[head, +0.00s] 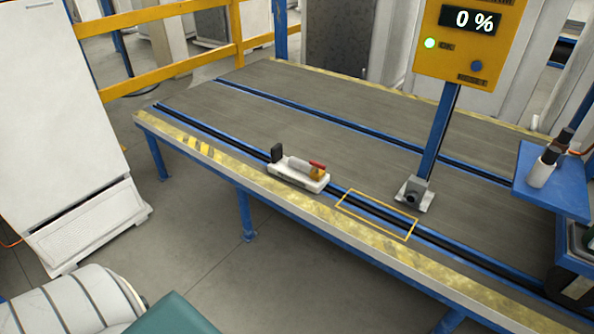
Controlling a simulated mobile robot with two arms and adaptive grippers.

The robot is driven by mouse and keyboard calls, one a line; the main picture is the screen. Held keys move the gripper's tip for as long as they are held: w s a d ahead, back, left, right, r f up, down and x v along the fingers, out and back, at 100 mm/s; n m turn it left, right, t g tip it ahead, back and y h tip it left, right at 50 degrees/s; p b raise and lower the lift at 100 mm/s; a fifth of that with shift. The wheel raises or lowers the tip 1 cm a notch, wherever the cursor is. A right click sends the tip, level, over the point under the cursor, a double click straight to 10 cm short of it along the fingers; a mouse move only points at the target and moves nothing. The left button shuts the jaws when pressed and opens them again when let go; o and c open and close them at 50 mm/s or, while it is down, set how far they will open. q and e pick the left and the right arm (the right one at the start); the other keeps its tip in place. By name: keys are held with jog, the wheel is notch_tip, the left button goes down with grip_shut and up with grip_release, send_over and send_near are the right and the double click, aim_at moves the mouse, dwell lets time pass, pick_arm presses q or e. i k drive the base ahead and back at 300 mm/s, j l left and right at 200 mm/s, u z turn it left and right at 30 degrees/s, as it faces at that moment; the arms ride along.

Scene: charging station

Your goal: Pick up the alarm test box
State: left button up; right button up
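Neither of my grippers is in view.
A yellow panel (468,40) reading "0 %" with a green light stands on a blue post on the table. A blue shelf (553,182) with small bottle-like items is at the right. A white cabinet (60,110) stands left. Grey floor (190,220) lies open before the table.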

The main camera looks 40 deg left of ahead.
aim_at(298, 172)
jog(key=i+j+z, duration=0.1)
jog(key=j, duration=0.8)
jog(key=j+z, duration=0.1)
jog(key=j, duration=0.8)
jog(key=i, duration=0.05)
